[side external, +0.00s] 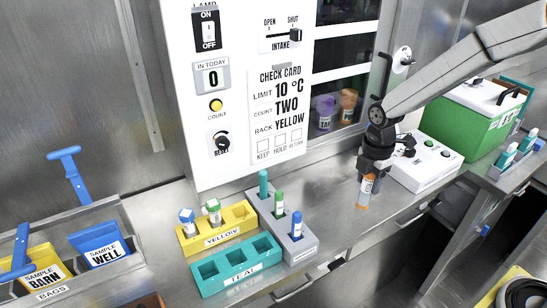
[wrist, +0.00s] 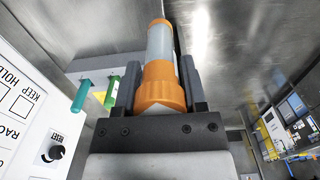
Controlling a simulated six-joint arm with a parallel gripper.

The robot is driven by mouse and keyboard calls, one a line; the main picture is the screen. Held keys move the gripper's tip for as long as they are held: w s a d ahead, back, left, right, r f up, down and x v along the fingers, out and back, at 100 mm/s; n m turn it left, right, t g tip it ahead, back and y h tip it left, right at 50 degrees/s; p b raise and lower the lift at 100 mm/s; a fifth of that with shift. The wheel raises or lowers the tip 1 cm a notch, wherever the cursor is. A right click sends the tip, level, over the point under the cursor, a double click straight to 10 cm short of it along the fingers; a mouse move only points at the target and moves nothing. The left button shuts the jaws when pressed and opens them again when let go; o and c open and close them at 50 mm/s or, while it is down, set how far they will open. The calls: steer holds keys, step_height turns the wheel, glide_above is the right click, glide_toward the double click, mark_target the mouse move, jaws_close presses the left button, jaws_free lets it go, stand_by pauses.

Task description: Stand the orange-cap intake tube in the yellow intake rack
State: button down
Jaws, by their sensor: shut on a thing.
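My gripper (side external: 370,165) is shut on the orange-cap tube (side external: 365,187) and holds it above the bench, right of the racks. The tube points down with a slight tilt, its orange lower end showing. In the wrist view the tube (wrist: 161,50) lies between the fingers (wrist: 160,85), with its orange cap nearest the palm. The yellow rack (side external: 222,239) stands on the bench at lower middle. A blue-topped tube (side external: 187,219) and a green-topped tube (side external: 213,209) stand in its left part. Its right slot looks empty.
A teal rack (side external: 238,275) with empty slots sits in front of the yellow rack. A grey rack (side external: 301,250) beside them holds teal, green and blue tubes. A white button box (side external: 424,160) and green case (side external: 470,125) stand right. Bare bench lies between the grey rack and my gripper.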

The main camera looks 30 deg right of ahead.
steer(key=shift+w+r, duration=0.15)
steer(key=shift+r, duration=2.4)
steer(key=shift+w+a, duration=0.35)
steer(key=shift+w, duration=0.35)
steer(key=w+a+r+n, duration=0.1)
steer(key=w+a+n, duration=0.3)
steer(key=w+a, duration=0.7)
steer(key=w+a+f+n, duration=0.2)
steer(key=w+a+n, duration=0.45)
steer(key=a, duration=0.65)
steer(key=shift+m, duration=0.75)
steer(key=shift+w+d+f, duration=0.1)
steer(key=shift+w+f, duration=0.1)
steer(key=shift+f, duration=2.5)
steer(key=shift+w+a+f, duration=0.1)
steer(key=shift+w+f, duration=0.15)
steer(key=shift+f, duration=2.45)
steer(key=shift+w+d+f, duration=0.1)
steer(key=shift+w+f, duration=0.1)
steer(key=shift+f, duration=2.5)
steer(key=shift+f, duration=0.2)
steer(key=shift+c, duration=0.7)
jaws_free()
